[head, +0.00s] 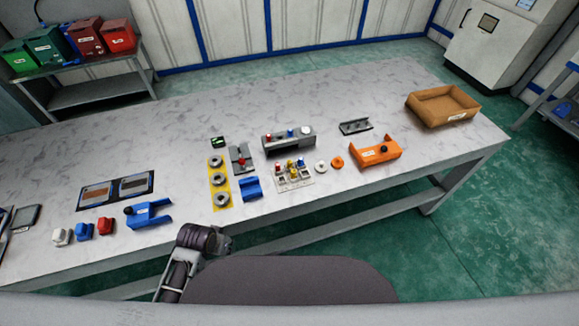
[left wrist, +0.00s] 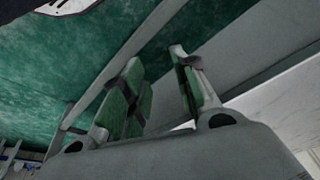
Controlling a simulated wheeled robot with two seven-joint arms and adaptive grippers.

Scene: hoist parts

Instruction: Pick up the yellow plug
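The yellow plug (head: 292,168) is a small yellow piece standing in a light holder (head: 295,183) near the middle of the table, in the head view. A red piece stands beside it to the left and a blue one to the right. My left arm reaches up at the table's front edge, left of and nearer than the holder. My left gripper shows in the left wrist view (left wrist: 156,62), its two green-padded fingers apart with nothing between them. The plug is not in that view. My right gripper is in neither view.
A grey block (head: 288,143) with small coloured pieces stands behind the holder. A yellow strip with grey rings (head: 217,182) and a blue bracket (head: 251,188) lie to its left. An orange bracket (head: 376,153) and a brown tray (head: 442,106) are to the right.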

